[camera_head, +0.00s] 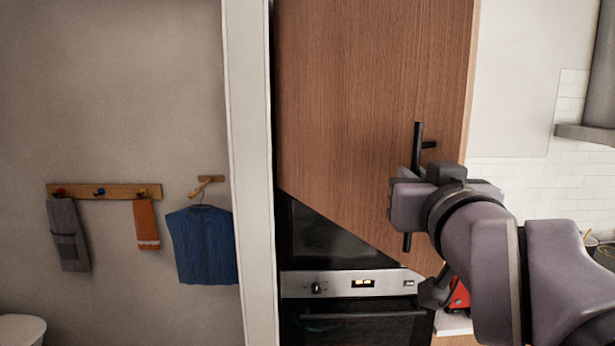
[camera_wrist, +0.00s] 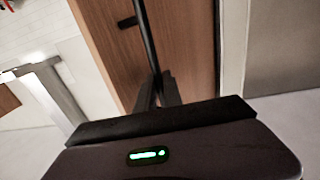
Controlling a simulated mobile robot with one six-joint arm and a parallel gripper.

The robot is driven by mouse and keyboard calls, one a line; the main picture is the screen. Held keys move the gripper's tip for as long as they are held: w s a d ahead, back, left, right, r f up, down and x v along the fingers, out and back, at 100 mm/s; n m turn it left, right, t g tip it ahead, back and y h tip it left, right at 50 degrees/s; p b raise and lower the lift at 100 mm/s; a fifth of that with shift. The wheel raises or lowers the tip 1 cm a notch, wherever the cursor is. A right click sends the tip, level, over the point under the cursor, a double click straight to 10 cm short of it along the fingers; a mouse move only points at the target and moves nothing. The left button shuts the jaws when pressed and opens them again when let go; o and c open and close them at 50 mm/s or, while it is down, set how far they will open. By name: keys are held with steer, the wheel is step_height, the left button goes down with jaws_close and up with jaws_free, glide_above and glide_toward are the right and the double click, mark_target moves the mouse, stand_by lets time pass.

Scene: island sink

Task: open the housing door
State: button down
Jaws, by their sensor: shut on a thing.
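The housing door (camera_head: 360,90) is a tall brown wood-grain panel in the head view. Its lower edge slants down to the right across the oven front, so it stands swung out, partly open, from its left side. A black vertical bar handle (camera_head: 417,140) is near its right edge. My gripper (camera_head: 408,185) is at the middle of the handle and hides part of it. In the wrist view, my gripper (camera_wrist: 158,92) is shut on the handle (camera_wrist: 146,40), with the door (camera_wrist: 185,45) behind it. The fingertips are partly hidden in the head view.
A built-in oven (camera_head: 350,283) is below and behind the door. A white post (camera_head: 250,170) stands left of the door. A blue garment (camera_head: 203,245) and a peg rack (camera_head: 105,191) hang on the left wall. A red object (camera_head: 460,297) sits behind my arm.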

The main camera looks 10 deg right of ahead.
steer(key=shift+r, duration=0.15)
steer(key=c, duration=1.8)
jaws_free()
steer(key=shift+o, duration=0.2)
steer(key=shift+w+a, duration=0.1)
steer(key=shift+w, duration=0.05)
steer(key=p+v, duration=0.8)
steer(key=v, duration=0.4)
steer(key=shift+c, duration=0.4)
